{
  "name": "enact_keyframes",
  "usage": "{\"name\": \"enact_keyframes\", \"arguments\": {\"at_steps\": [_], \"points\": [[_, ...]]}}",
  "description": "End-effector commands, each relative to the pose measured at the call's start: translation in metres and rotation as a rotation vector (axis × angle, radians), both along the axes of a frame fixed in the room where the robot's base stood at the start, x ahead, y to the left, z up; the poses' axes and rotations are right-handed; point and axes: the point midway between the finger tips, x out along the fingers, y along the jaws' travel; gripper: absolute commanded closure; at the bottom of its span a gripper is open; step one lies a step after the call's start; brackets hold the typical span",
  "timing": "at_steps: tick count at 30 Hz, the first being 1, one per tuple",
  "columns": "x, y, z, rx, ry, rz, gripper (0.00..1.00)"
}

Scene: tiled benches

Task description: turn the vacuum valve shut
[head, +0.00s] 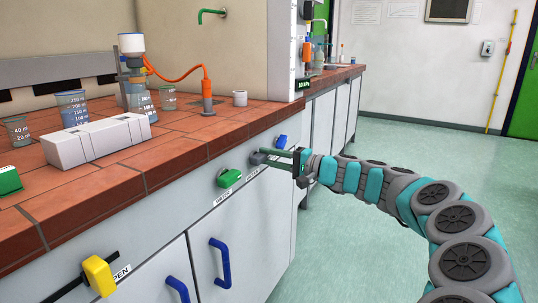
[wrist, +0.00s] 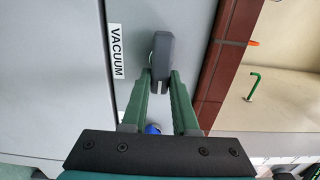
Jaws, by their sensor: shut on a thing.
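The vacuum valve has a dark grey handle (wrist: 162,55) on the pale bench front, beside a white VACUUM label (wrist: 117,50). In the wrist view the handle runs roughly along the label's length. In the head view the grey handle (head: 257,158) sits just below the tiled edge. My gripper (head: 270,159) reaches it from the right. In the wrist view the green fingers of my gripper (wrist: 161,82) are closed on the handle's near end, one on each side. The valve's stem is mostly hidden behind the handle.
A green valve handle (head: 229,178) is left of the vacuum valve and a blue one (head: 280,141) right of it. A yellow handle (head: 99,276) is at lower left. Blue door pulls (head: 221,262) stick out below. Glassware and a white box (head: 98,139) stand on the bench. The floor (head: 400,150) is clear.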

Motion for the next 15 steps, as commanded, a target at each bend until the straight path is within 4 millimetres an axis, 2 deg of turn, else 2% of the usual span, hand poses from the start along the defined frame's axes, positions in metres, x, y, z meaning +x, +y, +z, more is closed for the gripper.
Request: {"name": "enact_keyframes", "arguments": {"at_steps": [13,14,15], "points": [[0.0005,-0.0007,-0.0005,0.005,0.009,-0.002,1.00],[0.0005,-0.0007,-0.0005,0.005,0.009,-0.002,0.69],[0.0005,-0.0006,-0.0005,0.005,0.009,-0.002,0.65]]}}
